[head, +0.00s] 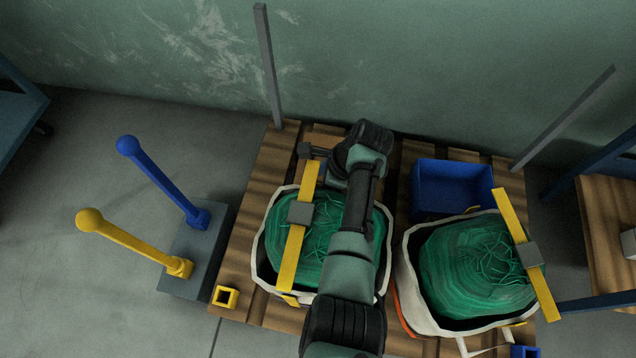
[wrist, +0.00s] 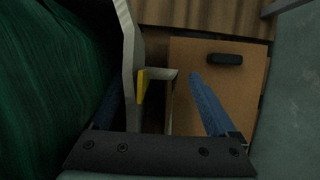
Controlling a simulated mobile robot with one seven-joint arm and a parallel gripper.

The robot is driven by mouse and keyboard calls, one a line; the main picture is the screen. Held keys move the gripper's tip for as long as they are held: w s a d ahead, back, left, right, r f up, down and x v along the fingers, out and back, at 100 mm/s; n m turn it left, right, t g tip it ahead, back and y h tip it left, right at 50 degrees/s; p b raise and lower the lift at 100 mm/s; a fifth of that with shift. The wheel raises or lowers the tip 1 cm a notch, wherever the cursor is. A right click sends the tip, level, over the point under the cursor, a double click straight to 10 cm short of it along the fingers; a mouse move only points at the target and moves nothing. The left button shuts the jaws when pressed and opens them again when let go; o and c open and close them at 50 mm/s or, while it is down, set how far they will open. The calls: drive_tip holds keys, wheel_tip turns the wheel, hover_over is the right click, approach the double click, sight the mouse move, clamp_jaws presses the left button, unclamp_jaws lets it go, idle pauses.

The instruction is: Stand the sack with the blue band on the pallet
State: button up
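Two white sacks filled with green netting stand on the wooden pallet (head: 246,235): a left sack (head: 259,262) and a right sack (head: 403,265). The right sack shows orange on its left side. I see no blue band on either; the left sack's lower side is hidden. My arm crosses over the left sack and hides my gripper in the head view. In the wrist view my gripper (wrist: 155,82) is open, its blue fingers apart beside a white sack rim (wrist: 131,50), apparently the left sack's back edge. A pale loop with a yellow piece (wrist: 142,85) lies between the fingers.
Yellow bars with grey blocks cross over the left sack (head: 301,213) and right sack (head: 526,255). A blue bin (head: 452,187) stands behind the right sack. Blue and yellow levers rise from a grey base (head: 195,260). A cardboard surface (wrist: 215,85) lies behind the left sack, near the wall.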

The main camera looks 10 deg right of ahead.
drive_tip(key=shift+s, duration=0.1)
drive_tip(key=p+v, duration=0.7)
drive_tip(key=v, duration=0.5)
drive_tip(key=shift+r, duration=0.1)
